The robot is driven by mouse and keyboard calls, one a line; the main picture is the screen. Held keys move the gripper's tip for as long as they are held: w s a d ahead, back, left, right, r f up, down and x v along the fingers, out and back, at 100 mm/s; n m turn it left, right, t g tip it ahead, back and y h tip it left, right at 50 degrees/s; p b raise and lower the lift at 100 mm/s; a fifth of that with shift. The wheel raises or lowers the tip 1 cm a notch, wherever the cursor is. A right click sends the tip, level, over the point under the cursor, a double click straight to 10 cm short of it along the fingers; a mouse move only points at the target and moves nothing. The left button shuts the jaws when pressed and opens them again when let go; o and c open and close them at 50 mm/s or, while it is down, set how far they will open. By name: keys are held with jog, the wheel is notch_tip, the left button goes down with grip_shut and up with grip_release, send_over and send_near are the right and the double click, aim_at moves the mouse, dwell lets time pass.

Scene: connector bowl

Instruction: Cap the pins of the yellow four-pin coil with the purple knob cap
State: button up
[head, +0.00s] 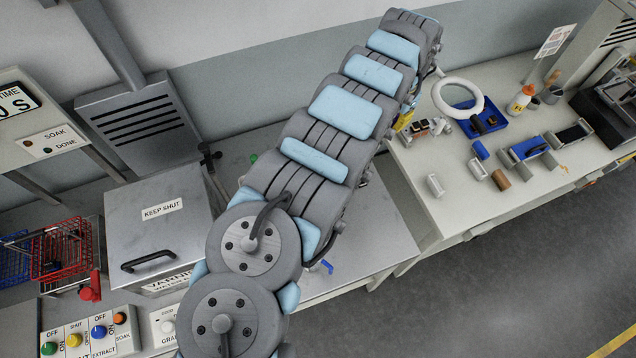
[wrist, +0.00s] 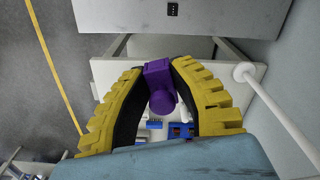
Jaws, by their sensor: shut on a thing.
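The purple knob cap (wrist: 162,92) is held between the two yellow fingers of my gripper (wrist: 159,68) in the wrist view. It has a square block part and a rounded knob that faces the camera. The black inner pads press on it from both sides. In the head view my arm hides most of the gripper and the cap; a small patch of yellow (head: 404,119) shows at the arm's right edge, but I cannot tell what it belongs to. I cannot make out the yellow four-pin coil in either view.
Blue and red parts (wrist: 181,131) show small beyond the cap. The right bench (head: 440,205) holds a white ring magnifier (head: 437,98), a blue tray (head: 505,119), a bottle (head: 520,99), a blue fixture (head: 527,150) and several small cylinders.

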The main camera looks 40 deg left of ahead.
jog(key=s+a+f+m+b, duration=0.1)
jog(key=s+a+f, duration=0.2)
jog(key=s+f, duration=0.2)
jog(key=s+a+f+m+b, duration=0.1)
jog(key=s+a+f, duration=0.3)
jog(key=f, duration=0.8)
jog(key=s+a+f+m+b, duration=0.1)
jog(key=s+a+f+b, duration=0.2)
jog(key=s+f, duration=0.3)
jog(key=shift+s+a+f, duration=0.2)
jog(key=shift+a+f, duration=0.15)
jog(key=shift+f, duration=0.3)
jog(key=shift+s+a+f, duration=0.2)
jog(key=shift+a+f, duration=0.15)
jog(key=shift+f, duration=0.3)
jog(key=shift+f+b, duration=2)
jog(key=shift+f, duration=2.4)
jog(key=o, duration=0.8)
jog(key=shift+a+r, duration=0.1)
jog(key=shift+r, duration=0.05)
